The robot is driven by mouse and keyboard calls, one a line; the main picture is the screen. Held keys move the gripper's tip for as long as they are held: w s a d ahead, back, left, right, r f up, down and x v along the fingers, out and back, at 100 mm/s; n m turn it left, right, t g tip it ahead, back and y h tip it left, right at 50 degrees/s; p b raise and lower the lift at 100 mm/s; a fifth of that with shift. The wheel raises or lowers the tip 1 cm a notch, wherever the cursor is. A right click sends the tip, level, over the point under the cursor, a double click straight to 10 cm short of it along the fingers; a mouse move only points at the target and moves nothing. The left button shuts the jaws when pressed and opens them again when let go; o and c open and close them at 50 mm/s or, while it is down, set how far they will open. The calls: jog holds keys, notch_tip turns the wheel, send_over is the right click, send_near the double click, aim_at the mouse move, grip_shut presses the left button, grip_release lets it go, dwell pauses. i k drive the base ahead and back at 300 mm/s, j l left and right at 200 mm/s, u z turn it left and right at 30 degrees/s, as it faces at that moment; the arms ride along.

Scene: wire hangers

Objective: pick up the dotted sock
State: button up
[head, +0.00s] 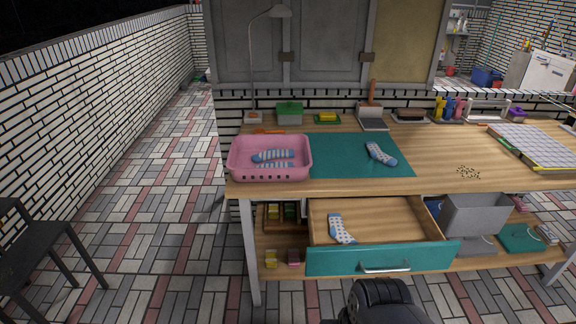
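A white sock with dark blue dots (340,229) lies in the left part of the open drawer (385,258), which has a teal front. Another pale sock with blue ends (380,154) lies on the teal mat (335,157) on the bench; its fine pattern is too small to tell surely. Blue-and-white striped socks (273,156) lie in the pink basket (270,172) on the bench's left end. A black part of my arm shows at the bottom edge, below the drawer and apart from the socks. My gripper's fingers do not show.
The wooden bench (430,170) has free room right of the mat, with small beads (468,172) farther right. A grey bin (475,215) stands on the lower shelf right of the drawer. A dark stool (40,245) stands at the left.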

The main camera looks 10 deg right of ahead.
aim_at(376, 152)
jog(key=i+l+z, duration=0.15)
jog(key=i+l, duration=0.35)
jog(key=l, duration=0.2)
jog(key=i+l+z, duration=0.1)
jog(key=i+l, duration=0.4)
jog(key=l, duration=0.15)
